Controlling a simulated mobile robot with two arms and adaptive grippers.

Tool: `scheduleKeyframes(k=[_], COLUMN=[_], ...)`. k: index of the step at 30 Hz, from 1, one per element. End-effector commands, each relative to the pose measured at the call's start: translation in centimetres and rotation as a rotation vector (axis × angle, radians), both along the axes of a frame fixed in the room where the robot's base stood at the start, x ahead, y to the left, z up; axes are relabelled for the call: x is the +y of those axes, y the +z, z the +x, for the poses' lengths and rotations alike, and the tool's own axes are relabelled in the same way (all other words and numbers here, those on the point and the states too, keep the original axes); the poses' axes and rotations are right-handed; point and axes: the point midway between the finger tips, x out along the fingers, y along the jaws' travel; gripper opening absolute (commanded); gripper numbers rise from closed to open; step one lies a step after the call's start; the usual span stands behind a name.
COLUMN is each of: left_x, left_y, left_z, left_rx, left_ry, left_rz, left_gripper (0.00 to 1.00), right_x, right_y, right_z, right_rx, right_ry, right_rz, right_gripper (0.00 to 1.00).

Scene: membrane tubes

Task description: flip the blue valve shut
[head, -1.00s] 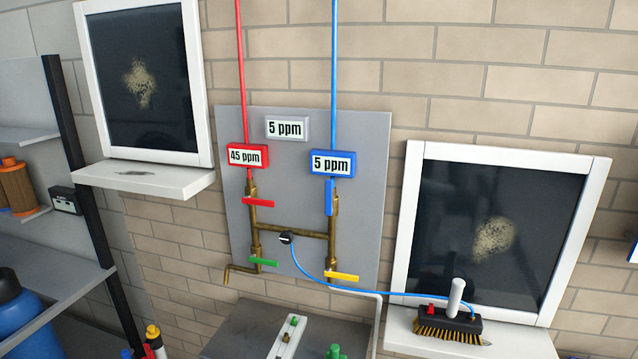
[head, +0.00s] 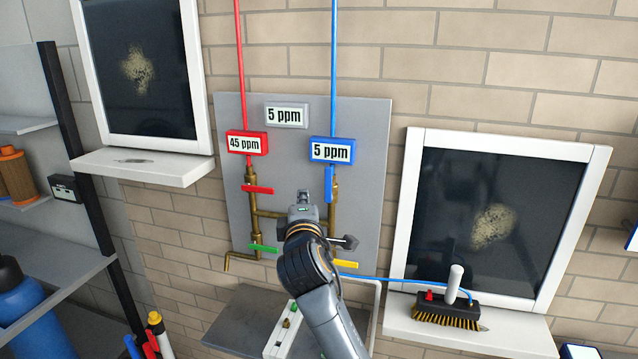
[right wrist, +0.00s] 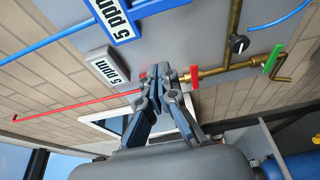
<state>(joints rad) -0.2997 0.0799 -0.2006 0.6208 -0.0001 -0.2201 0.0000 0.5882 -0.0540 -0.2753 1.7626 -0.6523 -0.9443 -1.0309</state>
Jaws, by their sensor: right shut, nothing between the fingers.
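The blue valve handle (head: 329,184) stands upright, in line with its brass pipe, below the blue 5 ppm display (head: 332,150) on the grey wall panel (head: 364,125). My left gripper is not in view.
The red handle (head: 257,189), green handle (head: 262,249) and yellow handle (head: 342,264) lie crosswise on the brass pipes. A blue hose (head: 385,282) runs right towards a brush (head: 447,312) on the window sill. A dark bench (head: 235,320) stands below.

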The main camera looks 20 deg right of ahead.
Motion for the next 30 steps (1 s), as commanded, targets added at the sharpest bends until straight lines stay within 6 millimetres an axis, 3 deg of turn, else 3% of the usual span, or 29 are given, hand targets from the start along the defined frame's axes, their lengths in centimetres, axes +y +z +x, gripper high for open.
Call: scheduleKeyframes(k=[10,27,30], left_x=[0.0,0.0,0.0], left_y=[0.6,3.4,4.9], left_z=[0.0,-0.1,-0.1], left_rx=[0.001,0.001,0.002], left_ry=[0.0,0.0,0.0], left_rz=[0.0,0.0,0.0], left_gripper=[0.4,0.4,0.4], right_x=[-0.4,-2.6,-4.1], right_y=[0.2,0.2,0.3], right_z=[1.2,9.9,8.7], right_rx=[0.002,0.002,0.003], right_ry=[-0.001,0.0,-0.002], right_rz=[0.001,0.004,0.003], right_gripper=[0.0,0.0,0.0])
